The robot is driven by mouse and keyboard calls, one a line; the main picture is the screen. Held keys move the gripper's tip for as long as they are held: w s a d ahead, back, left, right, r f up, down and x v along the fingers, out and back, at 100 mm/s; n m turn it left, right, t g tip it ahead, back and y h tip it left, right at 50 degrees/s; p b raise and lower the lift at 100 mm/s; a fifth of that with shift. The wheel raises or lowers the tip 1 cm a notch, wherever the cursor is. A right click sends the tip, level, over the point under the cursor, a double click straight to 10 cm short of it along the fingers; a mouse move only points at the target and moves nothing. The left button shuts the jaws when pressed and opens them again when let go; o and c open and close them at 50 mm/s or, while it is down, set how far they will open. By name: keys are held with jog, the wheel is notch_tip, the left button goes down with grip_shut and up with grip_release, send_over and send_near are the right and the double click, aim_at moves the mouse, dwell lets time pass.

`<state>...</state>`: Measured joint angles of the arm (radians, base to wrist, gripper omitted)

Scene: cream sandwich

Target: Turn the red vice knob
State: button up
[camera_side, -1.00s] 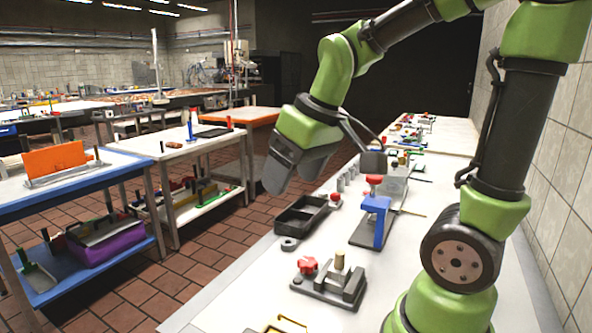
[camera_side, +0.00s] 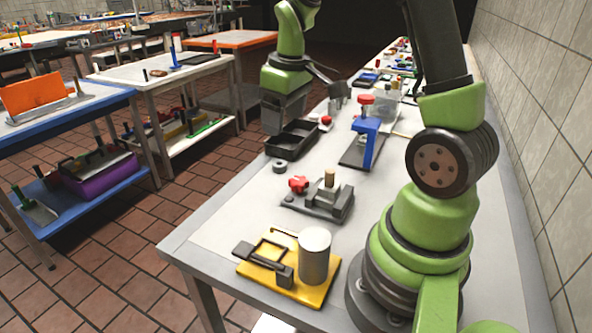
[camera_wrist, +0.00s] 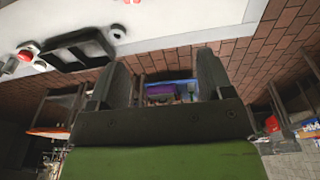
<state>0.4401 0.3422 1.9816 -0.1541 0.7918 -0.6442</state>
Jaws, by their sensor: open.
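A grey vice (camera_side: 325,200) with a red star-shaped knob (camera_side: 298,184) on its left side and a brass-coloured peg on top sits on the bench in the side view. My gripper (camera_side: 274,130) is open and empty, pointing down near the black tray, up and left of the knob in the picture and apart from it. In the wrist view, the open jaws (camera_wrist: 163,68) have nothing between them at close range. A small red patch shows at that view's top edge, too cut off to identify.
A black tray (camera_side: 292,139) and a grey ring (camera_side: 279,166) lie beyond the vice. A blue clamp (camera_side: 367,140) with a red top stands behind it. A yellow fixture (camera_side: 262,284) and a grey cylinder (camera_side: 314,256) are nearer. A tiled wall bounds the right.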

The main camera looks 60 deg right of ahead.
jog(key=g, duration=0.2)
send_near(297, 179)
jog(key=shift+n, duration=0.4)
notch_tip(297, 179, down, 9)
jog(key=shift+s+f, duration=0.15)
jog(key=c, duration=0.9)
